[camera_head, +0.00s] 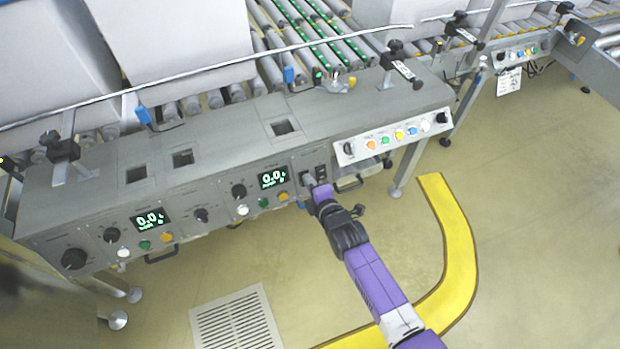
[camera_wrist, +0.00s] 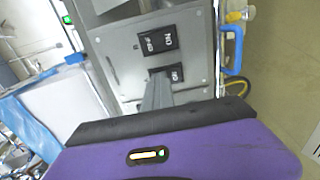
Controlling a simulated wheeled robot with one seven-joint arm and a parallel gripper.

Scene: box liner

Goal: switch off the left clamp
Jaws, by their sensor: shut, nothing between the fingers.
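A grey switch panel (camera_head: 316,164) with two black rocker switches is set in the front of the long grey machine. In the wrist view, one switch (camera_wrist: 158,42) with white ON and OFF lettering shows whole. The second switch (camera_wrist: 175,74) lies nearer my gripper and is partly covered by the fingers. My gripper (camera_wrist: 157,84) is shut and empty, its grey fingertips right at or just in front of this second switch; contact cannot be told. In the head view my gripper (camera_head: 309,182) is at the left switch, and the right switch (camera_head: 321,172) stays visible. Which is marked left clamp is not readable.
Left of the panel are a 0.0 display (camera_head: 272,178), a black knob (camera_head: 239,191) and coloured buttons. A white button box (camera_head: 392,137) sits to the upper right. A black handle (camera_head: 349,186) juts out below. The floor in front is clear.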

